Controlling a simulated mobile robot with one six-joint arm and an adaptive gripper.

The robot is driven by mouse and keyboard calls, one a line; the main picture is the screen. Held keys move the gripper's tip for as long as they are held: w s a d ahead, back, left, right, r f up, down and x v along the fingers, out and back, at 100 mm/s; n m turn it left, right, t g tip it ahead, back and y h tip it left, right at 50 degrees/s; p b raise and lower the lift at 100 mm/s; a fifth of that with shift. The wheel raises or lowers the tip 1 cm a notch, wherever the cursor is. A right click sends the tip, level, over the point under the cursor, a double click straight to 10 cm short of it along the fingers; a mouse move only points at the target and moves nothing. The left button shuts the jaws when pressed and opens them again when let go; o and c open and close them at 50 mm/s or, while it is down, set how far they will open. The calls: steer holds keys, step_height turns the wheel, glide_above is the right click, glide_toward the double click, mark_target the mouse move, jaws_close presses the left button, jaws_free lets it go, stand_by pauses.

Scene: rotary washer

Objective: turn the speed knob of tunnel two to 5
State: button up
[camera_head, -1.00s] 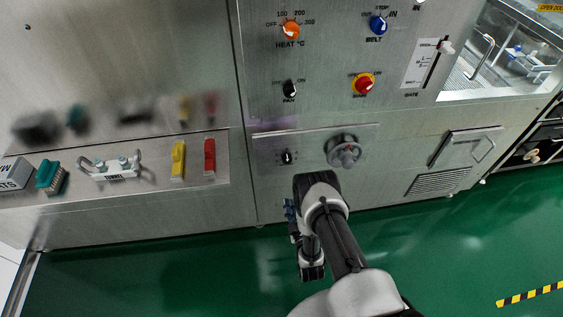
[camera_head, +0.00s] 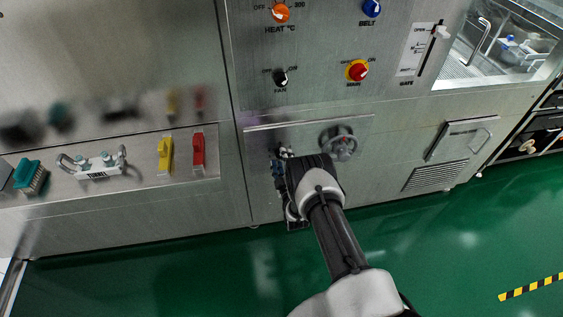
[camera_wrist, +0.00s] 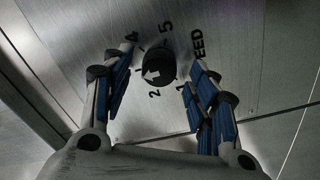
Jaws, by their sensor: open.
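The black speed knob (camera_wrist: 158,66) shows in the wrist view, with the digits 2, 4 and 5 and the letters EED around it. Its white mark is on the lower-left side, between the 2 and the 4; the exact setting is hard to tell. My gripper (camera_wrist: 162,59) is open, with one blue-padded finger to the left of the knob and one to the right. Neither finger is clearly touching it. In the head view my gripper (camera_head: 279,160) is at the lower panel and hides the knob.
A grey handwheel (camera_head: 338,143) sits just right of my gripper. Above are the black fan knob (camera_head: 281,78), a red-and-yellow switch (camera_head: 357,71) and the orange heat knob (camera_head: 281,13). A ledge (camera_head: 70,190) with brushes and handles is at left. Green floor is free below.

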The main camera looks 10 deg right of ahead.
steer(key=shift+w, duration=0.5)
steer(key=c, duration=1.1)
